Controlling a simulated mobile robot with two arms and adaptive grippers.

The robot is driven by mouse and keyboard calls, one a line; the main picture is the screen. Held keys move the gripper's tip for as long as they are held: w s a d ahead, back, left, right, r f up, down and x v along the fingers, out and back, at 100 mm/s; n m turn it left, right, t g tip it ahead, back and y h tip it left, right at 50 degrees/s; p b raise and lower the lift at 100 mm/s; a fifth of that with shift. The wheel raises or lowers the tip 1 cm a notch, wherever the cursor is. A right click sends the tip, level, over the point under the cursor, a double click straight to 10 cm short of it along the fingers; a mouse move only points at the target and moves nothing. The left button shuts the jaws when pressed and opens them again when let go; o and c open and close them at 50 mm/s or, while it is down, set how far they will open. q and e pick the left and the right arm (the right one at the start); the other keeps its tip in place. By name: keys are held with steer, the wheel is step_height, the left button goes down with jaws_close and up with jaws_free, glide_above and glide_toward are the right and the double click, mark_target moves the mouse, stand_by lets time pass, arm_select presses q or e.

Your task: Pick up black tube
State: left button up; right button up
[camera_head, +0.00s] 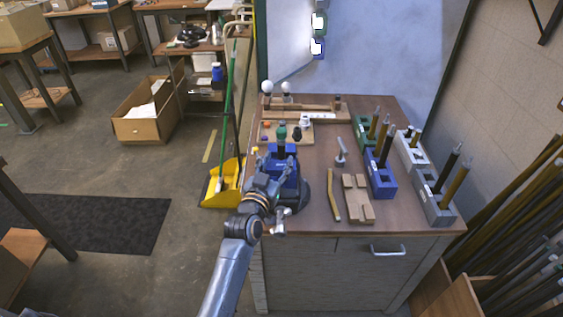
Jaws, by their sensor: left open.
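Black tubes stand upright in holder blocks on the right of the workbench. Another black tube (386,149) stands in the blue block (379,178). A dark tube (374,119) stands in the green block (362,135) beside a gold one. My left gripper (274,184) is open at the bench's left side, by a blue vise (289,186), well left of the tubes. The arm partly hides the vise, and the fingertips are hard to make out. My right gripper is not in view.
A silver block (410,150) is behind the grey one. Long poles (510,210) lean at the far right.

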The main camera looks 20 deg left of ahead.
mark_target(280, 157)
arm_select(q)
steer(key=shift+w+f+p, duration=0.25)
steer(key=shift+w, duration=0.9)
steer(key=shift+w+f+p, duration=0.2)
steer(key=shift+w+p, duration=0.05)
steer(key=shift+w, duration=0.9)
jaws_close()
